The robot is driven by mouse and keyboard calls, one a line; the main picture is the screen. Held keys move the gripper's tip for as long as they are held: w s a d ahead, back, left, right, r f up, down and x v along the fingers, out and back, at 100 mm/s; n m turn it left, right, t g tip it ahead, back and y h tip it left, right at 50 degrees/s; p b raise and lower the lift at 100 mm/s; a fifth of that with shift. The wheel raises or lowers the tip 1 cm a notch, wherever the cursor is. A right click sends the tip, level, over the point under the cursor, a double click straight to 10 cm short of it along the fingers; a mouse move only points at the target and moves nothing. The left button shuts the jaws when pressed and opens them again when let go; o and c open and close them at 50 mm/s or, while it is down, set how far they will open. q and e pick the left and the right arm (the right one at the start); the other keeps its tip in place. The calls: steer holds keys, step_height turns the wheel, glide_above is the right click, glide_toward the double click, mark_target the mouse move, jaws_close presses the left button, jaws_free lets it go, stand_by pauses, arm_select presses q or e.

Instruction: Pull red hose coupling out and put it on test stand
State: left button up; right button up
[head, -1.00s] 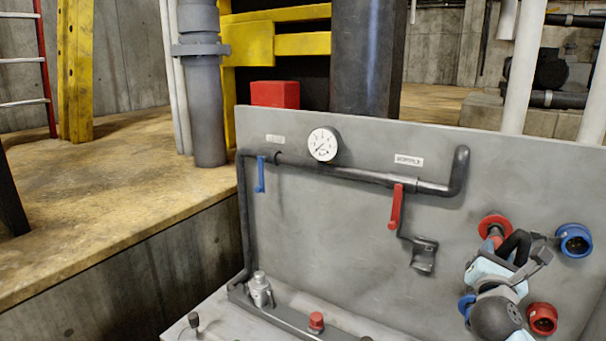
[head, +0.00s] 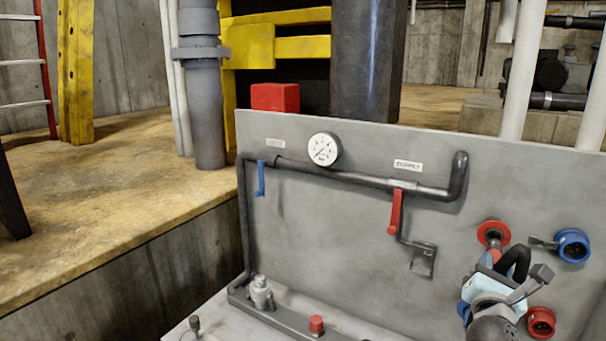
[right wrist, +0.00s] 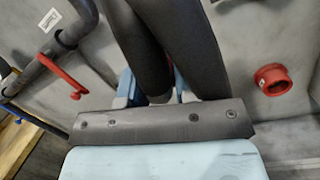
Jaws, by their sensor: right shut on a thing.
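My right gripper (head: 496,268) is at the right of the grey panel, in front of a red-ringed port (head: 493,233). It is shut on what looks like the red hose coupling (head: 496,254), a small red and grey piece just below that port. The gripper and wrist hide most of it, and I cannot tell whether it is still seated. I cannot tell which part is the test stand. My left gripper is not in view.
The panel (head: 330,225) carries a gauge (head: 324,149), blue handle (head: 261,178), red handle (head: 395,211) and small grey bracket (head: 423,260). A blue port (head: 573,245) and a lower red port (head: 541,321) flank my wrist. A red knob (head: 316,324) stands on the ledge.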

steer(key=shift+r+p+v, duration=0.1)
steer(key=shift+p+v, duration=0.15)
steer(key=shift+v, duration=0.45)
steer(key=shift+r+p+v, duration=0.15)
steer(key=shift+p+v, duration=0.05)
steer(key=shift+v, duration=0.55)
steer(key=shift+a, duration=0.1)
